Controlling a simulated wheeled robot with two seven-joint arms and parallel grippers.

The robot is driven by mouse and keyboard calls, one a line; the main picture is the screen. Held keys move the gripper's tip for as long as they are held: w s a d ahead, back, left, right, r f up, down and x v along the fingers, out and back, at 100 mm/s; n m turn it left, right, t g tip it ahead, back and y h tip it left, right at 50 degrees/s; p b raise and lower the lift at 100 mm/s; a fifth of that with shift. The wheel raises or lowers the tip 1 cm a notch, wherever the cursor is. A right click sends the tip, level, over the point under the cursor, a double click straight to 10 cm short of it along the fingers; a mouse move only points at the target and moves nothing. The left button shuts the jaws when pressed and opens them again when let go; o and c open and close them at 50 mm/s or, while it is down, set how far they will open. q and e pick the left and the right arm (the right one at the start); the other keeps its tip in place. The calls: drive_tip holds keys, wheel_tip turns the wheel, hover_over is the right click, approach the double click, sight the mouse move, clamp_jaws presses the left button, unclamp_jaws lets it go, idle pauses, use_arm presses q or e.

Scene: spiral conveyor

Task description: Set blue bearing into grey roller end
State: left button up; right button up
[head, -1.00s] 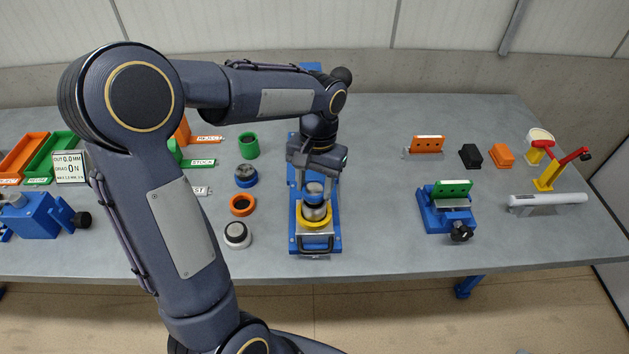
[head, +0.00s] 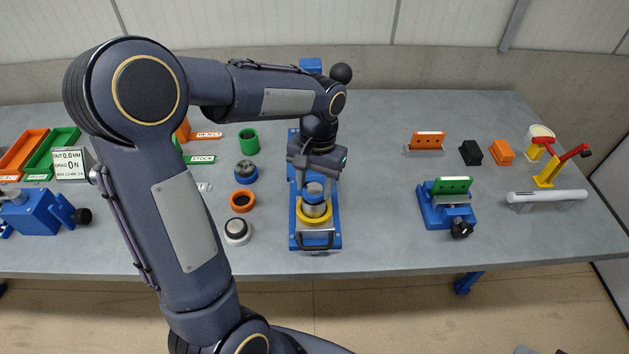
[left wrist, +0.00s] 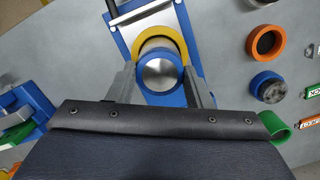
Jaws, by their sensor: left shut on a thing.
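The blue bearing (head: 314,190) is at the top of the upright grey roller (head: 315,209), which stands in a yellow ring on a blue fixture (head: 296,232). My left gripper (head: 315,182) comes down over it and is shut on the bearing. In the left wrist view, the bearing (left wrist: 163,99) shows as a blue ring around a shiny metal disc, between the two fingers (left wrist: 157,88). The grey roller (left wrist: 155,47) and yellow ring (left wrist: 179,40) show beyond it. I cannot tell how deep the bearing sits. My right gripper is not in view.
Left of the fixture stand a green ring (head: 248,141), a dark blue round part (head: 246,171), an orange ring (head: 242,201) and a white-and-black round part (head: 237,231). A blue clamp stand (head: 435,215) is at the right. The bench between is clear.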

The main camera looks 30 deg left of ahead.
sight(316, 185)
use_arm(q)
drive_tip(key=o, duration=0.9)
drive_tip(key=shift+r, duration=0.1)
drive_tip(key=r, duration=0.5)
drive_tip(key=w+r, duration=0.1)
drive_tip(key=r, duration=0.1)
drive_tip(key=shift+r, duration=0.35)
drive_tip(key=shift+s, duration=0.15)
drive_tip(key=s+d+f+t+h, duration=0.1)
drive_tip(key=s+t, duration=0.1)
drive_tip(key=s, duration=0.4)
drive_tip(key=s+d+t+h, duration=0.1)
drive_tip(key=s+t, duration=0.1)
drive_tip(key=s, duration=0.4)
drive_tip(key=s+d+f+t+h, duration=0.1)
drive_tip(key=s+d+t, duration=0.1)
drive_tip(key=s, duration=0.4)
drive_tip(key=shift+d+f+n+t+h, duration=0.1)
drive_tip(key=shift+f+n+t+h, duration=0.2)
drive_tip(key=shift+f+n+t, duration=0.15)
